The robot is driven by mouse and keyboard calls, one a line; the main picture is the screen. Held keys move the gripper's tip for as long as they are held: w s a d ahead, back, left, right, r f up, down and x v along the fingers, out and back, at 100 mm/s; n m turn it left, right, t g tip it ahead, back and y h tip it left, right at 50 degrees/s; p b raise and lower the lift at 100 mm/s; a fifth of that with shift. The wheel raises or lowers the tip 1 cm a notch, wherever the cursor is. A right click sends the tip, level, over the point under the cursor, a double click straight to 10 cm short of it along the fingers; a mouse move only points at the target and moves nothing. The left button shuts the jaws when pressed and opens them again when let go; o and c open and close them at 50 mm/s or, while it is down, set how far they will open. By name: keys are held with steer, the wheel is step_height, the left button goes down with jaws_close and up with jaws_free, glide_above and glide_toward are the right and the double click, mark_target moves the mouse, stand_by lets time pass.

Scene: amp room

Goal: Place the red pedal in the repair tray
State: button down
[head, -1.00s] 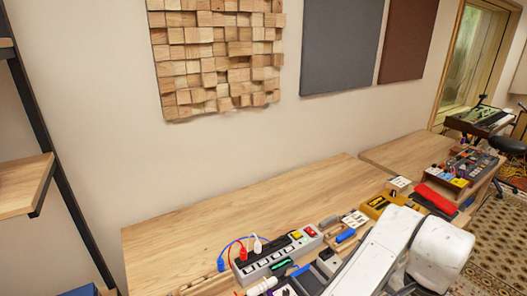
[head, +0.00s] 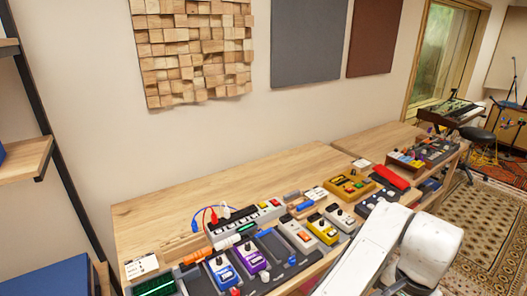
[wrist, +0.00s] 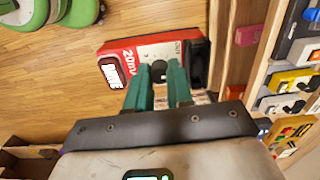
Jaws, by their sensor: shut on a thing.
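The red pedal (wrist: 158,50), with a white panel, printed lettering and a dark label, shows in the wrist view just beyond my fingertips. My gripper (wrist: 161,72) is shut on it; its two green fingers are close together at a dark part of the pedal and cover some of its near side. Wooden surface shows around the pedal, but I cannot tell its height above it. In the head view my gripper is out of frame. I cannot make out which thing is the repair tray.
In the head view, a long wooden bench (head: 215,185) carries several pedals, a grey power strip (head: 245,222) and a yellow pedal (head: 349,186). A red oblong thing (head: 391,178) lies farther along. The bench's back left is bare. In the wrist view, green rounded things (wrist: 75,10) stand at upper left.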

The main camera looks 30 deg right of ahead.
steer(key=shift+w+a+f+n, duration=0.1)
steer(key=shift+a+f+n, duration=0.1)
steer(key=shift+n, duration=0.1)
steer(key=w+a+f+n+b, duration=0.1)
steer(key=w+a+f+n, duration=0.6)
steer(key=a+f+n, duration=0.25)
steer(key=w+a+f+n, duration=0.8)
steer(key=a, duration=0.3)
step_height(320, 180, up, 9)
steer(key=w, duration=0.2)
step_height(320, 180, down, 9)
steer(key=s, duration=0.2)
steer(key=shift+s+a, duration=0.15)
steer(key=shift+a, duration=0.05)
